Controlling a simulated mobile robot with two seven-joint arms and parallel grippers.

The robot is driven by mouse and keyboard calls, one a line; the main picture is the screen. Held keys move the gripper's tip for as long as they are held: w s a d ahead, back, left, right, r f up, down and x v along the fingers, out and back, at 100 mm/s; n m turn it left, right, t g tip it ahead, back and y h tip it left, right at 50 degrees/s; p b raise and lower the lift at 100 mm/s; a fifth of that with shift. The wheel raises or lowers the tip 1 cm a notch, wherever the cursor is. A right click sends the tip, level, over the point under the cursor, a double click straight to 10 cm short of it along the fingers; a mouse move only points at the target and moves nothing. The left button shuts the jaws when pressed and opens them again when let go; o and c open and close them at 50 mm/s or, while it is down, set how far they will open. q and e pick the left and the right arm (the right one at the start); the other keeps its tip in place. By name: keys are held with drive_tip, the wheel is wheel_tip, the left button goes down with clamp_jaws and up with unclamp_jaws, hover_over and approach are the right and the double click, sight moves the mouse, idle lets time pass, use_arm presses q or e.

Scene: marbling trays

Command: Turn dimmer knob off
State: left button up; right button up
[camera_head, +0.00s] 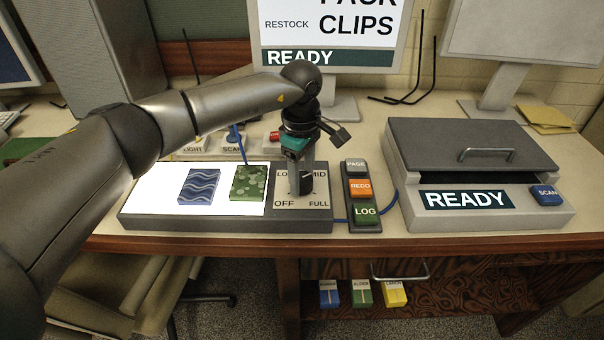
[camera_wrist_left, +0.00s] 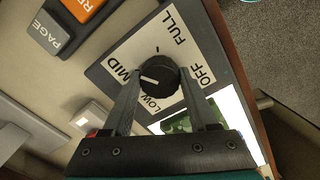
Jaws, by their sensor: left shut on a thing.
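The black round dimmer knob (camera_head: 306,182) sits on a pale dial plate (camera_head: 287,203) marked OFF, LOW, MID and FULL, at the right end of the light box (camera_head: 180,223). In the left wrist view the knob (camera_wrist_left: 158,77) has a white pointer line directed to the picture's left, toward the MID and LOW side, not at OFF. My left gripper (camera_head: 302,184) reaches down from above and is shut on the knob, one finger on each side. The fingers hide part of the dial in the head view. My right gripper is not in view.
Blue and green patterned pieces (camera_head: 198,186) lie on the lit white panel. A button strip (camera_head: 361,193) with PAGE, REDO and LOG stands close to the right of the dial. Farther right is a grey lidded box (camera_head: 470,160) reading READY. Monitors stand behind.

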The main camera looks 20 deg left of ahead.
use_arm(q)
drive_tip(key=n, duration=0.4)
drive_tip(key=shift+n+p, duration=0.35)
drive_tip(key=shift+n, duration=0.05)
drive_tip(key=n+p, duration=0.1)
drive_tip(key=n, duration=0.3)
drive_tip(key=shift+w+r+n, duration=0.1)
drive_tip(key=shift+n, duration=0.2)
drive_tip(key=n+p, duration=0.1)
drive_tip(key=n, duration=0.3)
drive_tip(key=shift+n, duration=0.3)
drive_tip(key=n+p, duration=0.1)
drive_tip(key=n, duration=0.3)
drive_tip(key=shift+p, duration=0.4)
drive_tip(key=n+p, duration=0.1)
drive_tip(key=n, duration=0.3)
drive_tip(key=shift+p, duration=0.3)
drive_tip(key=n+p, duration=0.2)
drive_tip(key=n, duration=0.2)
drive_tip(key=shift+a+n, duration=0.1)
drive_tip(key=shift+n, duration=0.2)
drive_tip(key=n+p, duration=0.3)
drive_tip(key=n, duration=0.1)
drive_tip(key=shift+n+p, duration=1.25)
drive_tip(key=shift+n, duration=1.25)
